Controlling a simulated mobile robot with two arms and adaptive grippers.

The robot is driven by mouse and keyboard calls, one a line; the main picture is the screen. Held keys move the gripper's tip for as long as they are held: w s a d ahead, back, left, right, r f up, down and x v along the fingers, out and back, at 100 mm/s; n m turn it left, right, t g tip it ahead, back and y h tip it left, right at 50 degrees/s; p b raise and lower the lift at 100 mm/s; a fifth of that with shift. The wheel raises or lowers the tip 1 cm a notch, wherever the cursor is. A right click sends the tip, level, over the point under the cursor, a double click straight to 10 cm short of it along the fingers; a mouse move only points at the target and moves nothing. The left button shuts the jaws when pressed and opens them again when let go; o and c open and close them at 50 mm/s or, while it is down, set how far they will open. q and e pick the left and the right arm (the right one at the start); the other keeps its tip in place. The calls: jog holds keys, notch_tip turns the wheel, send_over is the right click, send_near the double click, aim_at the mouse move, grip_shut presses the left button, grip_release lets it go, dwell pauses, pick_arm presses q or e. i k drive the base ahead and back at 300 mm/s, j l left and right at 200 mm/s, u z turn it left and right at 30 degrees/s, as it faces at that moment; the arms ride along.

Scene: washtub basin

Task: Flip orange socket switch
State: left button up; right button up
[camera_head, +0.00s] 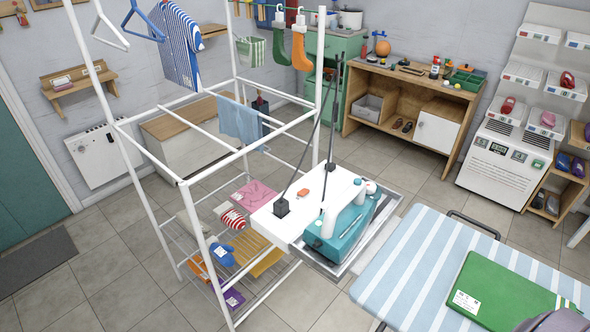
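A small orange block (305,192) lies on top of a white slab (313,211) near the middle of the view. It is the only orange piece on that slab, and it is too small to tell whether it is the socket switch or which way it is set. A black block (282,207) with a thin dark rod stands at the slab's left side. No other orange switch can be made out. Neither of my grippers shows in the head view.
A white drying rack (182,183) with hanging clothes stands left of the slab. A teal tub (341,237) with white bottles is right beside the slab. A striped ironing board (400,285) with a green folded item (505,290) fills the lower right. Tiled floor is open behind.

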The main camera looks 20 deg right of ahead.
aim_at(304, 192)
jog(key=i+j+z, duration=0.15)
jog(key=z, duration=0.3)
jog(key=i+j+z, duration=0.1)
jog(key=j+z, duration=0.35)
jog(key=l, duration=0.05)
